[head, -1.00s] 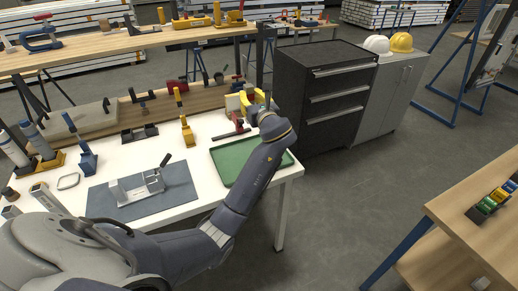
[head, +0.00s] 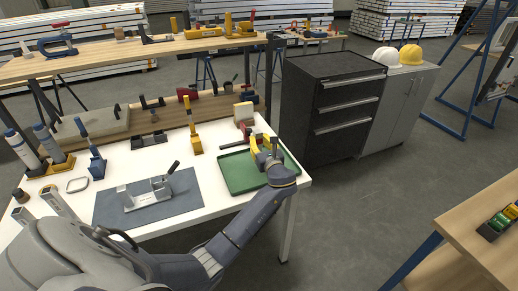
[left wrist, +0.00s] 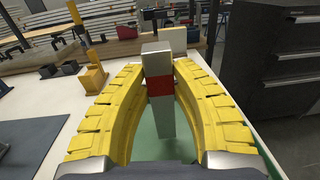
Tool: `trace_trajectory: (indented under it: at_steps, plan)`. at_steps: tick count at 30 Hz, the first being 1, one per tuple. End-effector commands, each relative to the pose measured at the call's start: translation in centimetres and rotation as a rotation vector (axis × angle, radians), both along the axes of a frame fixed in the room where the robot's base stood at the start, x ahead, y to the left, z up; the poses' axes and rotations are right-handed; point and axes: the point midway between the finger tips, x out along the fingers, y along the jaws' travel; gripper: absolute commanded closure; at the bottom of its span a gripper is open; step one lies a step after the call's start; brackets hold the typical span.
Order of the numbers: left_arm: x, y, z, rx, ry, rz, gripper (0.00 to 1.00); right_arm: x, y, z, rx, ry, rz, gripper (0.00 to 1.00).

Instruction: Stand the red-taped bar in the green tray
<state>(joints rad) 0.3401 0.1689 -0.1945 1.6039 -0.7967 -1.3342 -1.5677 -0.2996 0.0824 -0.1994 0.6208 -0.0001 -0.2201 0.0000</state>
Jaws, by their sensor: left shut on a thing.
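The red-taped bar (left wrist: 158,112) is a grey square bar with a red band, seen in the left wrist view. It is upright between the yellow fingers of my left gripper (left wrist: 163,68), which is shut on it. In the head view my left gripper (head: 263,146) is over the back right part of the green tray (head: 236,178). The bar's lower end is against the green of the tray floor (left wrist: 144,150); I cannot tell whether it touches. My right gripper is not in view.
A blue-grey mat (head: 115,210) bears a metal fixture (head: 148,193). A dark drawer cabinet (head: 335,110) stands to the right.

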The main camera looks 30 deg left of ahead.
Motion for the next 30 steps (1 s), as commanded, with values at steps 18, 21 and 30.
trace_trajectory:
  at_steps: [18,21,30]
  plan:
    - [0.0,0.0,-3.4,0.001,-0.001,0.0,1.0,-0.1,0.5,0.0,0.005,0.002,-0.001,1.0]
    - [0.0,0.0,-3.5,0.001,0.0,0.0,1.0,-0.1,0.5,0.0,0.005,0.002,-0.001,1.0]
    - [0.0,0.0,-3.7,0.001,0.001,0.0,0.54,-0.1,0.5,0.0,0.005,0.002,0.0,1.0]
